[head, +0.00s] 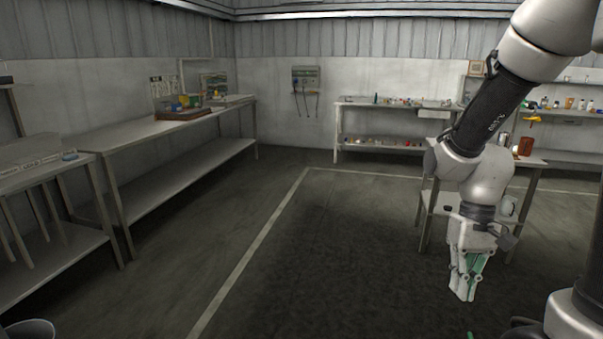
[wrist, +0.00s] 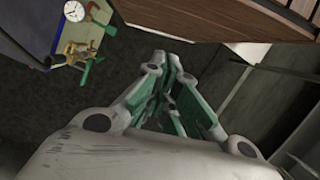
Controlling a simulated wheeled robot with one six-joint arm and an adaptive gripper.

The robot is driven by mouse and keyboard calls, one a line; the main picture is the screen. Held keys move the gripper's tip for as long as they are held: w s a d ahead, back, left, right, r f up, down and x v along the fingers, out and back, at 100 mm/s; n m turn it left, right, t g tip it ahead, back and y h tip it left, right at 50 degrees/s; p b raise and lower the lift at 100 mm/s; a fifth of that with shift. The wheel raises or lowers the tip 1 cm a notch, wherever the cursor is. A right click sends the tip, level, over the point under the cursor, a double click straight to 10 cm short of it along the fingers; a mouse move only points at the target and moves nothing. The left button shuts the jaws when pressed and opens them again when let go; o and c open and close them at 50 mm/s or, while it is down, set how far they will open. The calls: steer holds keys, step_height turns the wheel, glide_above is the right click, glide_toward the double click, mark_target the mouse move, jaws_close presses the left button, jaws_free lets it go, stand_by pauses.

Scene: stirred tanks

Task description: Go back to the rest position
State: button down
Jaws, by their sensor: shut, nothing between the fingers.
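My gripper (head: 466,287) hangs from my arm at the right of the head view, pointing down over the dark floor. Its fingers are closed together with nothing between them. The wrist view shows the shut green-padded fingers (wrist: 172,85) in the middle, with dark floor beyond them. The gripper is apart from every table and object in the head view.
A long bench (head: 165,142) runs along the left wall. A shelf table (head: 375,104) stands at the back. A small table (head: 526,162) is behind my arm. The wrist view shows a gauge (wrist: 75,11) and a brown wooden surface (wrist: 190,20). The middle floor is clear.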

steer(key=s+d+r+t, duration=0.2)
steer(key=r+t, duration=0.1)
steer(key=r, duration=0.5)
steer(key=s+d+r+t+h, duration=0.1)
steer(key=s+d+r+t, duration=0.1)
steer(key=r, duration=0.7)
steer(key=shift+s+r+t, duration=0.15)
steer(key=shift+s+t, duration=0.7)
steer(key=shift+t, duration=0.35)
steer(key=shift+d, duration=0.1)
